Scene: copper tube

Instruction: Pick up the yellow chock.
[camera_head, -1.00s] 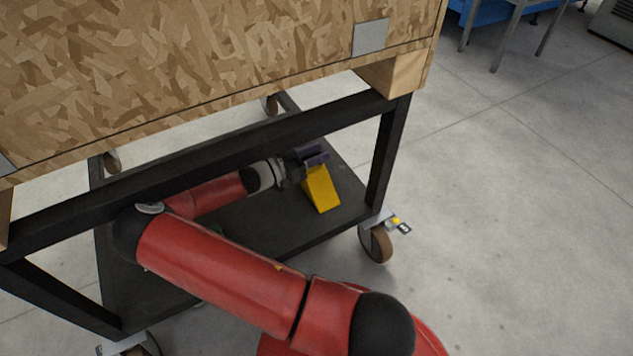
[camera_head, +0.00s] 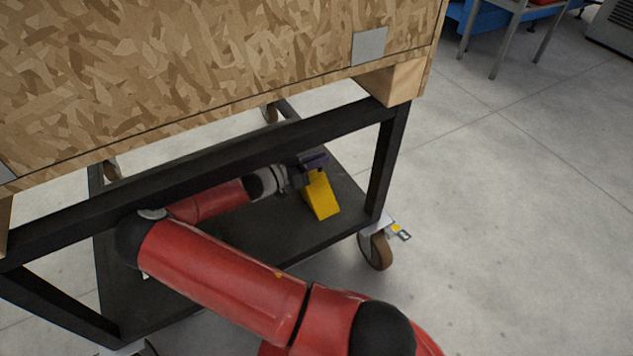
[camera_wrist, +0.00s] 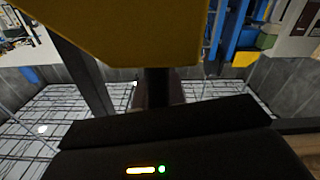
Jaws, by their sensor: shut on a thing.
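The yellow chock (camera_head: 321,196) is a wedge on the dark lower shelf (camera_head: 262,222) of the cart, toward its right end. My gripper (camera_head: 314,164) reaches in under the upper frame and is shut on the chock's upper end. In the head view I cannot tell whether the chock's lower end touches the shelf. In the wrist view the chock (camera_wrist: 130,30) fills the top middle, close to the camera. The fingertips are mostly hidden by the chock and the gripper body.
A large chipboard crate (camera_head: 200,70) sits on the cart above my arm. The cart's black upper rail (camera_head: 210,170) and right post (camera_head: 386,155) stand close around the arm. A caster (camera_head: 376,250) is below the right corner.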

